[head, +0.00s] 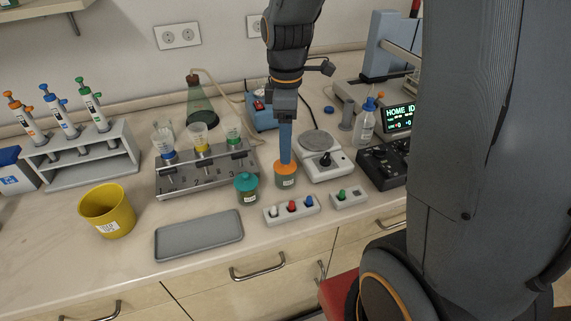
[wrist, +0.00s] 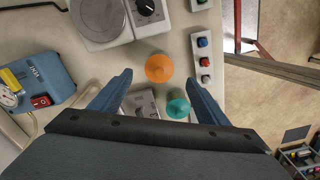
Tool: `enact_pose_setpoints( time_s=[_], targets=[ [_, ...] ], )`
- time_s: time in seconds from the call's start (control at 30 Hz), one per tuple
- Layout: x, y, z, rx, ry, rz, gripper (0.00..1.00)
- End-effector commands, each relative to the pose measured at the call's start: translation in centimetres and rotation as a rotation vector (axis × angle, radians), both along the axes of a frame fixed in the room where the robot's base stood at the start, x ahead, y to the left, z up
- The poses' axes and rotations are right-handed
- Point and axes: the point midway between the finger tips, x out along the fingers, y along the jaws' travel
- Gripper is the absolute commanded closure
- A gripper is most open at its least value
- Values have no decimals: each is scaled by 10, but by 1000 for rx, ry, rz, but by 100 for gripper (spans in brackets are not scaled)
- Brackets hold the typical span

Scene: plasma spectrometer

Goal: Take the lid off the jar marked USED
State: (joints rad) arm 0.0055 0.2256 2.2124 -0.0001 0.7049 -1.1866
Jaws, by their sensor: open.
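Two small jars stand on the bench, one with an orange lid (head: 286,169) and one with a teal lid (head: 247,180). Each has a white label, too small to read, so I cannot tell which is marked USED. My gripper (head: 286,160) points down at the orange-lidded jar (head: 286,182). In the wrist view my gripper (wrist: 159,76) is open, its fingers spread either side of the orange lid (wrist: 159,68), with nothing held. The teal lid (wrist: 178,108) shows nearer the palm there. I cannot tell the fingertips' exact height over the lid.
A hot plate (head: 318,144) stands just behind the orange-lidded jar. Switch blocks (head: 291,210) lie in front. A metal rack (head: 207,176) with several cups is to the left. A grey tray (head: 199,236) and yellow bin (head: 107,211) are front left.

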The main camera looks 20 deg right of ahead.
Motion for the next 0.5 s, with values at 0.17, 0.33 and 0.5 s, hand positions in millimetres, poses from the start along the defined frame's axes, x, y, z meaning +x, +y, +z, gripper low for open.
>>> enact_pose_setpoints(
  time_s=[0.17,0.33,0.5],
  targets=[
    [-1,1,-13,0,3,-1,31],
    [0,3,-33,0,4,-1,31],
    [1,3,-52,0,2,-2,31]
  ],
)
